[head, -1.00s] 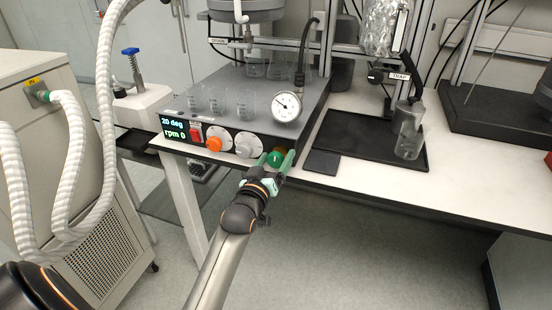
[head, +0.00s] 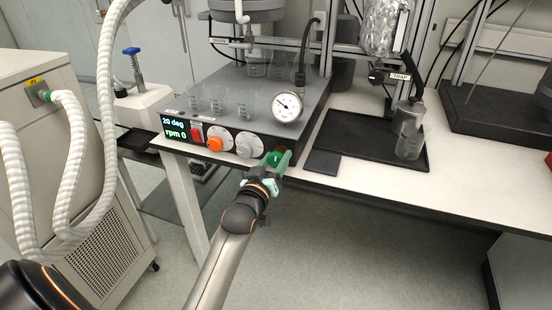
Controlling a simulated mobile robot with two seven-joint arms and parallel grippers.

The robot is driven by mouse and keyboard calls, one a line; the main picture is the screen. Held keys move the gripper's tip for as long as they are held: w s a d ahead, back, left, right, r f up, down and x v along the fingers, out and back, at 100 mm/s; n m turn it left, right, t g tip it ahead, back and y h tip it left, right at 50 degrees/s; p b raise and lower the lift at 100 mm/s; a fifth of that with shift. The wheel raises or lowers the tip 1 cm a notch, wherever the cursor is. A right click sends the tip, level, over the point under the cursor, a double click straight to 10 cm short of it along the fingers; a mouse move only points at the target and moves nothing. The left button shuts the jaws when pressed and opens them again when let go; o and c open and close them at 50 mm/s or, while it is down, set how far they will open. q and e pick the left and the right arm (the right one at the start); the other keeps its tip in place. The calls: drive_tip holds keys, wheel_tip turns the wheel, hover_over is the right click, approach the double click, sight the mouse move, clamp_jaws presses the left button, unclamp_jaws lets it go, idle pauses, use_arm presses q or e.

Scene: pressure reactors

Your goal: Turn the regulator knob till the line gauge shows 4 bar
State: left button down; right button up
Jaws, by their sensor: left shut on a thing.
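The green regulator knob (head: 275,158) with a small white mark is at the right end of the front panel of the grey reactor base. My left gripper (head: 274,163) reaches it from below, its green fingers shut on the knob and hiding part of it. The round white line gauge (head: 287,107) stands above the knob on the base's right side. Its dark needle is visible, but the scale is too small to read. My right gripper is not in view.
An orange knob (head: 215,144), a grey knob (head: 248,144) and a red switch (head: 197,134) sit left on the same panel, beside a display (head: 174,129) reading "20 deg, rpm 0". Beakers stand on the base. A black tray (head: 350,165) lies to the right.

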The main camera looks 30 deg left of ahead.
use_arm(q)
drive_tip(key=shift+r+m+p, duration=0.2)
drive_tip(key=shift+m+p, duration=0.6)
drive_tip(key=shift+p, duration=0.05)
drive_tip(key=shift+m+p, duration=0.9)
drive_tip(key=shift+m, duration=0.3)
drive_tip(key=m+p, duration=0.1)
drive_tip(key=m, duration=0.1)
drive_tip(key=shift+m, duration=0.4)
drive_tip(key=shift+m+p, duration=0.5)
drive_tip(key=shift+m, duration=0.2)
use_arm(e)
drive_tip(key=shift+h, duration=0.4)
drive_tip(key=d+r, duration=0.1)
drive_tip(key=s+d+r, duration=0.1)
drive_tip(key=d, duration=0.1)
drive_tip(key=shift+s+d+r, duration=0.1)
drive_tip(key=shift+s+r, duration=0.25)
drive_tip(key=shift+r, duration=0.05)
use_arm(q)
drive_tip(key=shift+m, duration=0.3)
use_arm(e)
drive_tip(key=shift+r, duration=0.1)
use_arm(q)
drive_tip(key=shift+c, duration=1.3)
unclamp_jaws()
drive_tip(key=shift+f, duration=0.15)
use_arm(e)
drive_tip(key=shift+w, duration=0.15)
